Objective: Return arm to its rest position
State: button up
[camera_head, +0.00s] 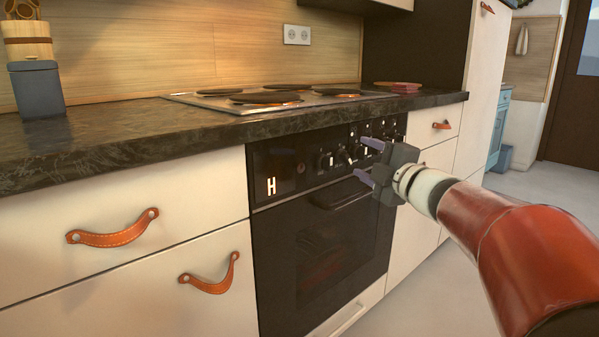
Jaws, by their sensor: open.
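My gripper (366,160) is in front of the right side of the oven (320,240), near its knobs and handle. Its two fingers point left and stand apart with nothing between them. I cannot tell how far it is from the oven front. My red arm (520,250) comes in from the lower right, stretched toward the oven. The oven door looks shut, and its dark handle (345,195) shows just left of the gripper. The gripper hides some of the knobs and the oven's right part.
A dark countertop (130,135) carries a hob (280,97), a grey container (36,88) and a reddish item (398,86). Drawers with leather pulls (113,230) are at left; another pull (208,274) hangs below. Open floor (425,285) lies at lower right.

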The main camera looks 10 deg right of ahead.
jog(key=s+d+m+g+h+p, duration=0.25)
jog(key=s+m+h+p, duration=0.25)
jog(key=s+m+h, duration=0.75)
jog(key=s+a+f+m+g+y+p, duration=0.2)
jog(key=s+a+f+m+g, duration=0.2)
jog(key=s, duration=0.5)
jog(key=s+a+f+m+g+y+p, duration=0.2)
jog(key=s+a+f+m+g+y, duration=0.1)
jog(key=s+f, duration=0.6)
jog(key=shift+s+a+f+m+g, duration=0.3)
jog(key=shift+a+m+g, duration=0.3)
jog(key=shift+g, duration=0.45)
jog(key=shift+d+r+y, duration=0.1)
jog(key=shift+y, duration=0.15)
